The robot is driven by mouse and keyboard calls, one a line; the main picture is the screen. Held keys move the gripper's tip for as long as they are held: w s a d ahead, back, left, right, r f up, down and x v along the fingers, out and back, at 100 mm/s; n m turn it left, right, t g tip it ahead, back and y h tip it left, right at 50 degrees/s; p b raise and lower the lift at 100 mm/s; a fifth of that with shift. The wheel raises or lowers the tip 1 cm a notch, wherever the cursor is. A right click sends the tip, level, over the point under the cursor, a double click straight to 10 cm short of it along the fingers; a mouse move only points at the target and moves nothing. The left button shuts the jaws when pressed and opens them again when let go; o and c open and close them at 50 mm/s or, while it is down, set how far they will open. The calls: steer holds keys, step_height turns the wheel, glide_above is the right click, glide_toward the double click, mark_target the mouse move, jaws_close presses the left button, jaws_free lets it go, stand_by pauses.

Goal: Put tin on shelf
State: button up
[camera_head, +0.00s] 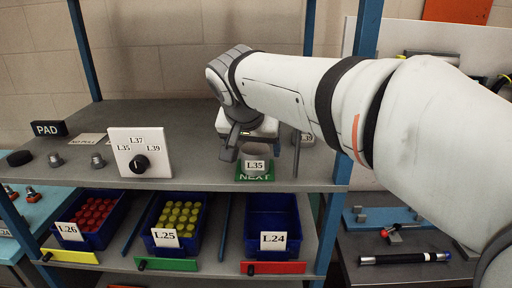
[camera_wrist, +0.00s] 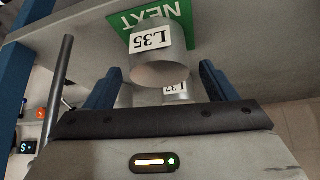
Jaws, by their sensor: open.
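A grey tin labelled L35 (camera_head: 256,166) stands on a green NEXT mat (camera_head: 256,178) at the front of the grey upper shelf (camera_head: 80,200). The tin also shows in the wrist view (camera_wrist: 160,68), turned over in that picture, with the mat (camera_wrist: 135,22) at its far end. My gripper (camera_head: 243,148) is open at the tin, with a finger on each side in the wrist view (camera_wrist: 158,82); I cannot tell whether they touch it. A second tin, its label partly hidden (camera_wrist: 175,89), shows behind the first. It stands behind my gripper in the head view (camera_head: 305,137).
A white dial panel (camera_head: 140,152) marked L35, L37 and L39 stands left of the tin. Blue bins L26 (camera_head: 100,238) and L25 (camera_head: 193,248) hold red and yellow pieces on the lower shelf; bin L24 (camera_head: 272,213) looks empty. Blue posts (camera_head: 362,40) and a thin upright rod (camera_wrist: 58,85) stand near my arm.

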steer(key=v, duration=1)
steer(key=s+d+f, duration=0.1)
steer(key=d+f, duration=0.2)
steer(key=f, duration=0.1)
steer(key=s+d+f+n+g, duration=0.1)
steer(key=d+f, duration=0.2)
steer(key=f, duration=0.1)
steer(key=s+d+f+g, duration=0.1)
steer(key=s+d+f, duration=0.1)
steer(key=d+f, duration=0.1)
steer(key=shift+d+f+n, duration=0.15)
steer(key=shift+f+n, duration=0.15)
steer(key=shift+f, duration=0.4)
steer(key=s+d+f, duration=0.3)
steer(key=s+f, duration=0.1)
steer(key=f, duration=0.3)
steer(key=s+d+f+n+g+y, duration=0.1)
steer(key=s+d+f, duration=0.2)
steer(key=s+f, duration=0.2)
step_height(320, 180, down, 2)
steer(key=shift+d+f, duration=0.15)
steer(key=shift+d, duration=0.25)
steer(key=shift+s, duration=0.1)
